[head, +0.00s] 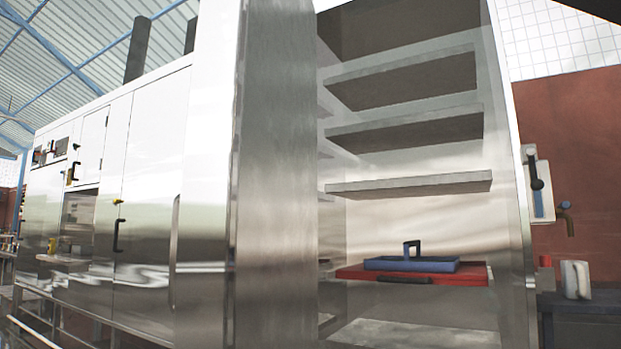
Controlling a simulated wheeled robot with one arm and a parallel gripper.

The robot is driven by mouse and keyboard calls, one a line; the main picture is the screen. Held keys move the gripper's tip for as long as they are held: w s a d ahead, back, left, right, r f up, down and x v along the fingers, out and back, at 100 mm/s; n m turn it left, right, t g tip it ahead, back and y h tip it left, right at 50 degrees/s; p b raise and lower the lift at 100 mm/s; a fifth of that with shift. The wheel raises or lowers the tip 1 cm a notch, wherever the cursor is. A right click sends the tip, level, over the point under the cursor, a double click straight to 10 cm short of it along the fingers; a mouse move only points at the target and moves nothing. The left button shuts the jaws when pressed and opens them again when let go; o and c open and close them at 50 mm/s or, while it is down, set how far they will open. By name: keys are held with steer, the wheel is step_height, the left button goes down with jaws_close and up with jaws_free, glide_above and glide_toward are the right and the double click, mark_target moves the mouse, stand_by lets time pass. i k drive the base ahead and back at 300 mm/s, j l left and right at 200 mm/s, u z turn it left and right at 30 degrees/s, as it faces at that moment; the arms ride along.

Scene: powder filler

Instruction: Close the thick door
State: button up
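A tall steel cabinet stands close in front, with its inside and shelves in plain view. The thick door (275,200) appears to be the brushed steel slab at the left of the opening. It stands open, with its broad edge towards me. A long slim vertical handle (175,235) shows on the shiny steel face to its left; I cannot tell for sure that it belongs to this door. The door's bottom is cut off by the frame. My gripper is not in view.
Inside the cabinet, a blue tray (385,265) with a handle rests on a red board (466,273) below several steel shelves (410,187). Steel machine cabinets (150,150) run along the left. At right, a white mug (575,280) stands on a dark table (590,300).

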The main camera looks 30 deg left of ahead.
mark_target(243, 267)
steer(key=j+u, duration=0.1)
steer(key=j, duration=0.6)
steer(key=i+j+u, duration=0.1)
steer(key=j, duration=1.25)
steer(key=i+j+u, duration=0.15)
steer(key=j, duration=0.5)
